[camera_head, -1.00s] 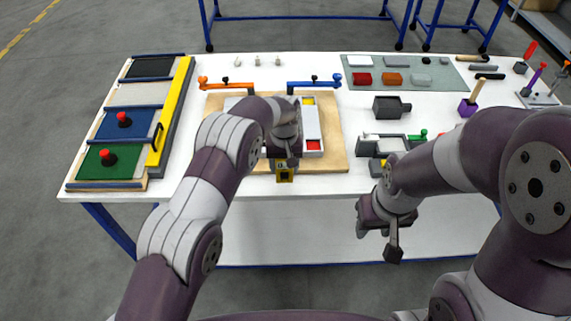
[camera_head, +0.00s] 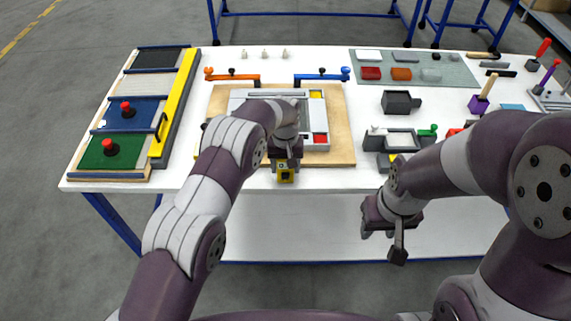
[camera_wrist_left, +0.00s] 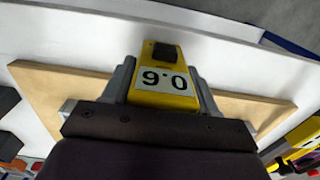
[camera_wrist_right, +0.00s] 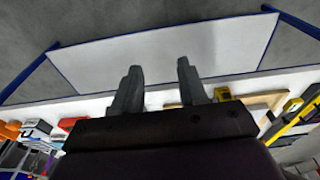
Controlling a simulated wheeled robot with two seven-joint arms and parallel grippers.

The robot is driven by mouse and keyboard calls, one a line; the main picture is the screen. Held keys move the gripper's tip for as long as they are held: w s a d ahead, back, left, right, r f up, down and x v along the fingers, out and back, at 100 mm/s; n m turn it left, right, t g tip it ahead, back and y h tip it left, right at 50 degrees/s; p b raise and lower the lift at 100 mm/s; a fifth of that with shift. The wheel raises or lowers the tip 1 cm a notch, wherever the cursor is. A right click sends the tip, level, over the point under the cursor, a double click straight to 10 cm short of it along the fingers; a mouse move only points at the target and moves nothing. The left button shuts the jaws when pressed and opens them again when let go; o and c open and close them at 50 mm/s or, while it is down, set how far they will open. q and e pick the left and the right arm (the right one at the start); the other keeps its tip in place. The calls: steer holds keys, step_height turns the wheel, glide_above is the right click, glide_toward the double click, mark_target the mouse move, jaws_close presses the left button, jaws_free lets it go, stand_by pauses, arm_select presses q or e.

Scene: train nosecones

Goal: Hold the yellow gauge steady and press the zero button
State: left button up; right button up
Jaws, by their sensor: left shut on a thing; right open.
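The yellow gauge (camera_head: 286,174) is held in my left gripper (camera_head: 285,160) at the front edge of the wooden board. In the left wrist view the gauge (camera_wrist_left: 164,76) sits between the two grey fingers. Its display faces the camera and reads 0.6, upside down in that view. A dark square button (camera_wrist_left: 165,52) is on its far end. My right gripper (camera_head: 386,236) is in front of the table, to the right of the gauge and apart from it. In the right wrist view its two fingers (camera_wrist_right: 157,86) are apart with nothing between them.
The wooden board (camera_head: 345,150) carries a grey frame with orange (camera_head: 232,77) and blue (camera_head: 322,78) clamps above it. A grey vise-like fixture (camera_head: 400,140) stands to the right. Panels with red knobs (camera_head: 109,147) lie at the left. Space before the table's front edge is free.

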steer(key=shift+f, duration=0.1)
stand_by(0.3)
jaws_close()
stand_by(1.6)
